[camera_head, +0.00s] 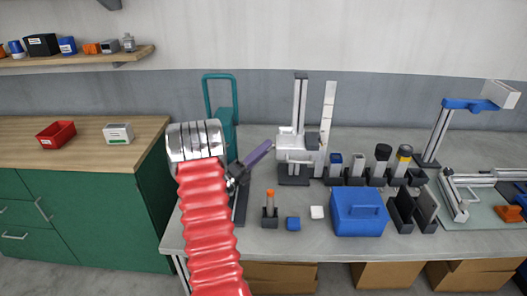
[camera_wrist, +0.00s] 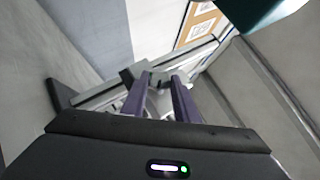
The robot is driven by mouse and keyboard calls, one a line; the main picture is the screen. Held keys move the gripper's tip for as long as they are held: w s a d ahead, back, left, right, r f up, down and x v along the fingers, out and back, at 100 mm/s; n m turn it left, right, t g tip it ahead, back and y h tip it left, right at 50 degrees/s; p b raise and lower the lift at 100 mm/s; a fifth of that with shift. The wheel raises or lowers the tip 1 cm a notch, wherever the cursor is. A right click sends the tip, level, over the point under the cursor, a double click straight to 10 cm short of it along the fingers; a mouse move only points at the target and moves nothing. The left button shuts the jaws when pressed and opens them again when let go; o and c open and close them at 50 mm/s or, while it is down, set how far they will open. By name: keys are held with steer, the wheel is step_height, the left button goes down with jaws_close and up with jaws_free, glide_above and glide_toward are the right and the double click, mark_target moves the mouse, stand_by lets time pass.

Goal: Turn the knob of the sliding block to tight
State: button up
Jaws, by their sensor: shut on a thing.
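The sliding block (camera_head: 291,138) is a pale block on an upright grey column (camera_head: 300,95) in the head view, left of a tall white strip. My gripper (camera_head: 268,145) comes from the left, its purple fingers pointing up and right, with their tips close to the block's left side. In the wrist view my gripper (camera_wrist: 160,82) has its two purple fingers closed around a small grey part, which appears to be the knob (camera_wrist: 157,76). The fingers cover much of it, and I cannot read any tight mark or its turn angle.
A teal handled frame (camera_head: 221,85) stands behind my wrist. Several holders line the back.

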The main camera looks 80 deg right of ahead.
steer(key=shift+s+f, duration=0.1)
steer(key=shift+f, duration=0.05)
steer(key=o, duration=0.8)
steer(key=shift+c, duration=0.2)
steer(key=o, duration=0.3)
steer(key=w+a, duration=0.8)
steer(key=a, duration=0.2)
steer(key=shift+w+f, duration=0.2)
steer(key=shift+f, duration=0.05)
steer(key=shift+a, duration=0.1)
